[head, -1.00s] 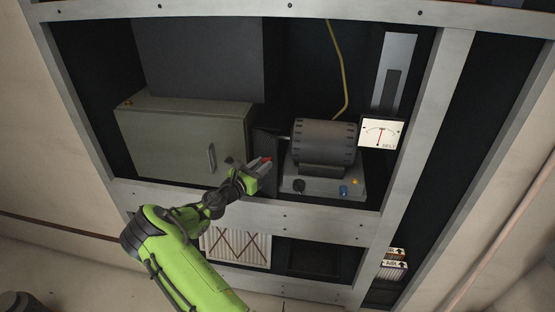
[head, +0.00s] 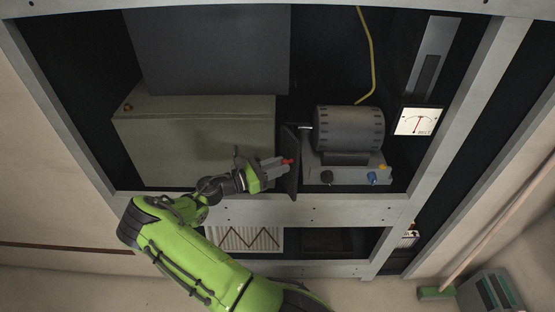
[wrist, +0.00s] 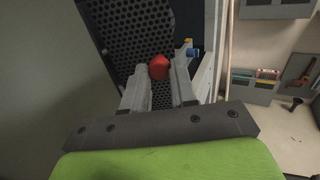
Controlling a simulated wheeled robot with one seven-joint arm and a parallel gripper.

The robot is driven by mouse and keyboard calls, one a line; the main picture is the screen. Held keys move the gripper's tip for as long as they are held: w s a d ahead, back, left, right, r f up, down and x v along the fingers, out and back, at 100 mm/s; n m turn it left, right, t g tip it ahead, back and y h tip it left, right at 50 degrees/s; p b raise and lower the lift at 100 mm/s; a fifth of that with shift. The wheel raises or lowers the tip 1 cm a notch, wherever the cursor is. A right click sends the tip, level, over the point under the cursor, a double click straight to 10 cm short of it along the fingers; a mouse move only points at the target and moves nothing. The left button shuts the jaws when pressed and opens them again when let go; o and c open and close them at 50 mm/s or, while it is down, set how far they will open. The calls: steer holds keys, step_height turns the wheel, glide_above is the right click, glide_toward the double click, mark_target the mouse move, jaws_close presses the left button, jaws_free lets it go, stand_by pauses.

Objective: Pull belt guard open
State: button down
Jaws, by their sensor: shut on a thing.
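The belt guard (head: 291,150) is a dark panel standing between the beige cabinet and the motor. In the wrist view it is a black perforated sheet (wrist: 132,28) with a red knob (wrist: 159,67). My gripper (head: 285,163) reaches it from the left, at the guard's lower part. In the wrist view my gripper's two grey fingers (wrist: 160,80) are shut on the red knob, one on each side. The guard now shows edge-on in the head view, standing out toward the front of the shelf. The belt behind it is hidden.
A grey motor (head: 349,130) on a base with knobs stands right of the guard. A beige cabinet (head: 195,140) stands left, close to my gripper. The rack's front rail (head: 330,208) runs below my wrist. A BELT meter (head: 418,121) hangs at right.

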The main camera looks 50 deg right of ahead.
stand_by(0.4)
steer(key=c, duration=0.9)
jaws_free()
steer(key=v, duration=1.5)
steer(key=shift+w+a, duration=0.3)
steer(key=shift+w, duration=0.05)
